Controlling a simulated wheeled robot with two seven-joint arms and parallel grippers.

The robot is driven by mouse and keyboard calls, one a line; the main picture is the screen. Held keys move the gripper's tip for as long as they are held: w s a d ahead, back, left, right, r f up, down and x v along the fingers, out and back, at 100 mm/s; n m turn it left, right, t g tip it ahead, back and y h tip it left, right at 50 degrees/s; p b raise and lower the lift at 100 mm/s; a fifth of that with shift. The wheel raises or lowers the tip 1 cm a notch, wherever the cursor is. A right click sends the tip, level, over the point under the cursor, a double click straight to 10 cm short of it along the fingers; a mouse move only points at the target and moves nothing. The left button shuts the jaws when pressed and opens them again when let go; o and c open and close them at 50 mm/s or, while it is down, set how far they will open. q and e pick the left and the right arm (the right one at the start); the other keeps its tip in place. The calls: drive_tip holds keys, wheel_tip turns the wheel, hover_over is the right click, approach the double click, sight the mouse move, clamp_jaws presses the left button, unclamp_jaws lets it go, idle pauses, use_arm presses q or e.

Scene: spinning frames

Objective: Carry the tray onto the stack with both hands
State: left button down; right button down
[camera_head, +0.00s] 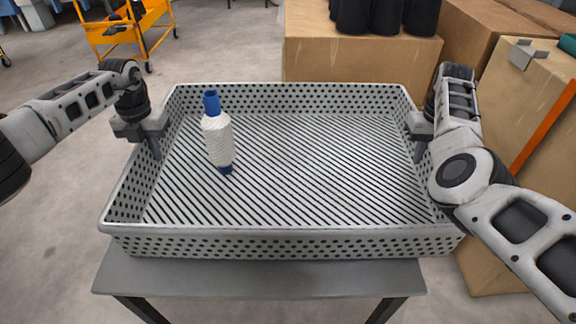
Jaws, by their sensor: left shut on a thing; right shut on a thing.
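The tray (285,243) is a wide, light grey, perforated box with a slatted floor, in the middle of the head view. A white yarn bobbin (218,139) with a blue top and blue foot stands in its left half, leaning slightly. My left gripper (153,143) is shut on the tray's left wall, towards the back. My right gripper (420,148) is shut on the right wall at about the same depth. No stack of trays can be made out. The tray hides what is directly under it.
A grey stand (265,278) shows below the tray's front edge; I cannot tell whether they touch. Cardboard boxes (350,63) with dark cylinders on top stand behind, and more boxes are at the right. An orange cart (125,25) is at the back left. Floor at the left is clear.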

use_arm(q)
drive_tip(key=shift+w+r, duration=0.1)
drive_tip(key=shift+r, duration=0.15)
use_arm(e)
drive_tip(key=shift+w+r, duration=0.15)
drive_tip(key=shift+r, duration=0.1)
